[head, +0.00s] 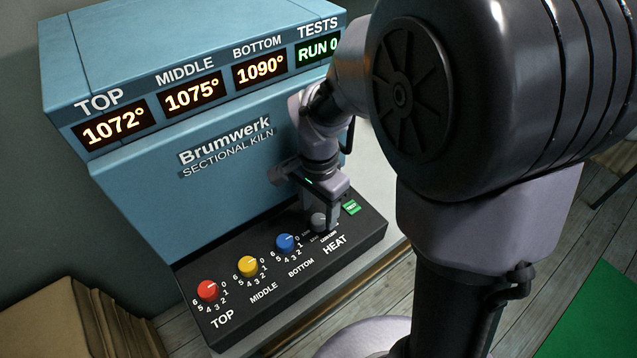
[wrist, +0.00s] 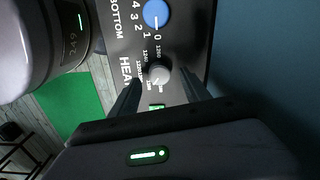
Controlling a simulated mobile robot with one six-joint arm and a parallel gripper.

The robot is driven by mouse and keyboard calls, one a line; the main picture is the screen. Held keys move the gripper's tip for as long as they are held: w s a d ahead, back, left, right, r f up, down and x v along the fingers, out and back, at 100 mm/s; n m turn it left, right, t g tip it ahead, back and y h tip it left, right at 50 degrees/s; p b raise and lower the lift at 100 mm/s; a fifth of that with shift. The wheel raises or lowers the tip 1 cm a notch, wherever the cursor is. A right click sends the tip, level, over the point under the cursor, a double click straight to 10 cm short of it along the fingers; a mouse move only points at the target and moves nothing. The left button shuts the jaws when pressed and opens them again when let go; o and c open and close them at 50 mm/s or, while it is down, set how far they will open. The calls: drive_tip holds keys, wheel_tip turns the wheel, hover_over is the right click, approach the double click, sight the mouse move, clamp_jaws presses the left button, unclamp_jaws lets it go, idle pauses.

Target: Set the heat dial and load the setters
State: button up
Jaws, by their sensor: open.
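The grey heat dial (head: 319,220) sits at the right end of the kiln's black control panel (head: 370,235), above the word HEAT. My gripper (head: 322,222) points down at it, and in the head view it partly hides the dial's scale. In the wrist view the heat dial (wrist: 159,74) lies just beyond and between the tips of my open gripper (wrist: 162,85). I cannot tell whether a finger touches it. The dial's exact setting is too small to read. No setters can be made out in either view.
Red (head: 208,290), yellow (head: 247,266) and blue (head: 286,243) knobs line the panel. A green button (head: 351,207) is close beside the heat dial. The blue kiln (head: 200,170) rises behind, showing TOP 1072°, MIDDLE 1075°, BOTTOM 1090° and RUN 0. A green mat (head: 600,315) lies on the plank floor.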

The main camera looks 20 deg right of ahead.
sight(318, 219)
wheel_tip(318, 219, up, 15)
drive_tip(key=p, duration=0.5)
drive_tip(key=shift+p, duration=0.4)
drive_tip(key=s+a+r+n+t+y+b, duration=0.1)
drive_tip(key=s+a+r+n+t, duration=0.1)
drive_tip(key=s, duration=0.4)
drive_tip(key=s+a+r+n+t+y+b, duration=0.1)
drive_tip(key=s+r+n+t, duration=0.1)
drive_tip(key=s+n, duration=0.4)
drive_tip(key=shift+s+a+r+t, duration=0.25)
drive_tip(key=shift+s+a+t, duration=0.1)
drive_tip(key=shift+s+t, duration=0.5)
drive_tip(key=shift+w, duration=0.15)
